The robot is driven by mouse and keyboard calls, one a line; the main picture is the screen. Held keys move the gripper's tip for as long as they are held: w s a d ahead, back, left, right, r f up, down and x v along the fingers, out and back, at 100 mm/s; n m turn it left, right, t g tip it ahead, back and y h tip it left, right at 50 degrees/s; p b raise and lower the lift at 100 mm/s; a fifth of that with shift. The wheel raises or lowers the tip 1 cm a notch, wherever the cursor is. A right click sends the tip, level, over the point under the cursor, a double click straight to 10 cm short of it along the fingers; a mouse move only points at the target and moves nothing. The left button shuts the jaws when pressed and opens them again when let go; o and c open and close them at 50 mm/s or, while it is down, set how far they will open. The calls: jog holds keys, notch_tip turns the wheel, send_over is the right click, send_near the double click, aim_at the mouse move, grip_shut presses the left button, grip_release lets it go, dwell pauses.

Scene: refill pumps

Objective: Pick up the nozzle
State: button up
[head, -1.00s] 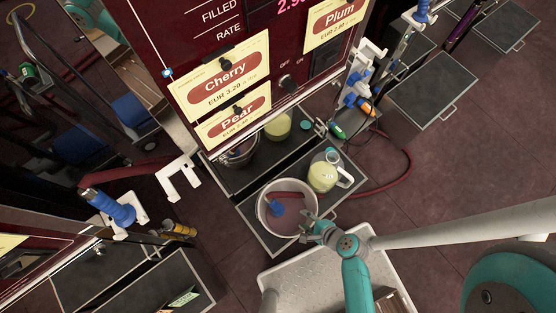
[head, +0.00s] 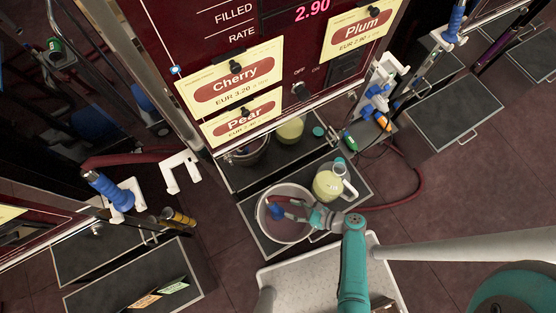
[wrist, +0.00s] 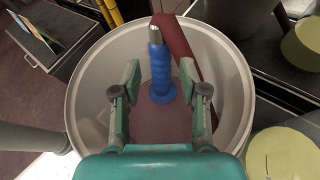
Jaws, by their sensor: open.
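The nozzle has a blue ribbed grip and a grey metal tip. In the wrist view the nozzle (wrist: 161,72) stands inside a white bucket (wrist: 83,108), with a dark red hose (wrist: 181,42) beside it. In the head view the blue part of the nozzle (head: 275,211) shows at the bucket's left inside, and the bucket (head: 262,228) stands on a dark tray. My gripper (wrist: 160,78) is open, with one finger on each side of the nozzle in the picture and gaps showing on both sides. In the head view my gripper (head: 291,208) reaches over the bucket from the right.
A jug of pale yellow liquid (head: 327,186) stands close right of the bucket. The dispenser cabinet (head: 210,50) rises behind. Another blue nozzle (head: 112,192) sits on a white holder at left. A red hose (head: 418,185) curves at right. A pale tray (head: 300,275) lies in front.

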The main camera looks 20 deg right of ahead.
aim_at(274, 203)
jog(key=shift+x, duration=5.05)
jog(key=shift+r, duration=0.15)
grip_shut()
